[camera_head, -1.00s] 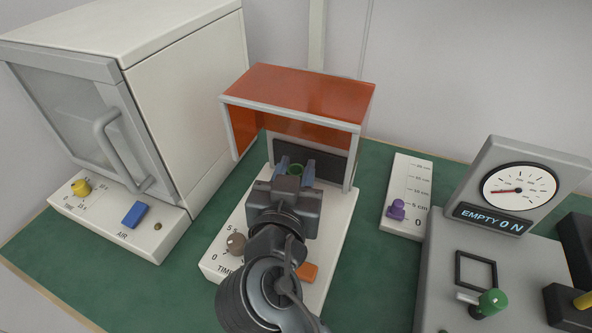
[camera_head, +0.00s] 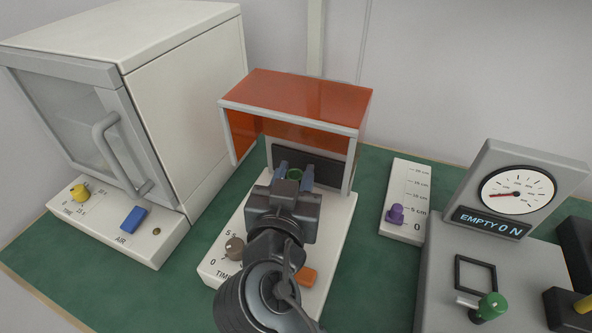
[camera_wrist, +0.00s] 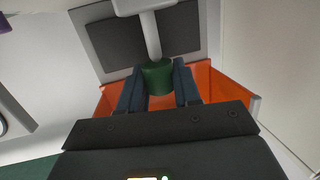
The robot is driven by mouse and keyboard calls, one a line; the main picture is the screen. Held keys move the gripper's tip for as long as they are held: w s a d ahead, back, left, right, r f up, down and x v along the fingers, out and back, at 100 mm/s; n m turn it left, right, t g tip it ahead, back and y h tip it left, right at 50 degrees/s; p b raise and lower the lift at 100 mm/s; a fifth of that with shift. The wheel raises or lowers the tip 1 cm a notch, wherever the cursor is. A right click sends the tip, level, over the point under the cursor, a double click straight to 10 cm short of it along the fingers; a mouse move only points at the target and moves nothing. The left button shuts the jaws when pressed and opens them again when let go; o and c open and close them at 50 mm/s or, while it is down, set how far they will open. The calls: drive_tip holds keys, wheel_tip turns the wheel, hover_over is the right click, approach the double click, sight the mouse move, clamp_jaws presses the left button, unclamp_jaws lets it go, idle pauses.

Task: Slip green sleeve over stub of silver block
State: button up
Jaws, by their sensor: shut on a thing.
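My gripper (camera_head: 295,175) is shut on the green sleeve (camera_wrist: 158,78), its blue fingers on either side of it. In the wrist view the silver block (camera_wrist: 142,5) is at the top edge, partly cut off. Its pale stub (camera_wrist: 151,38) points down to the sleeve and meets its rim. I cannot tell how far the stub is inside the sleeve. In the head view I cannot make out the block.
The orange hood (camera_head: 300,95) stands over a white base with a knob (camera_head: 235,247) and an orange button (camera_head: 307,275). A white oven-like cabinet (camera_head: 190,110) is at left. A purple slider unit (camera_head: 396,214) and a grey gauge box (camera_head: 517,194) stand at right. Green bench shows between them.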

wheel_tip(320, 180, down, 3)
drive_tip(key=shift+s+d+r, duration=0.1)
drive_tip(key=shift+s, duration=0.05)
drive_tip(key=o, duration=1.6)
drive_tip(key=shift+r, duration=0.1)
drive_tip(key=shift+a+r+p, duration=0.2)
drive_tip(key=shift+r+p, duration=0.4)
drive_tip(key=shift+r, duration=0.3)
drive_tip(key=shift+a+r+p, duration=0.15)
drive_tip(key=shift+r+p, duration=0.4)
drive_tip(key=shift+r, duration=0.3)
drive_tip(key=shift+w+d+r+p, duration=0.15)
drive_tip(key=shift+r+p, duration=0.5)
drive_tip(key=shift+r, duration=0.4)
drive_tip(key=shift+w+d+r+p, duration=0.1)
drive_tip(key=shift+r+p, duration=0.5)
drive_tip(key=shift+r, duration=0.45)
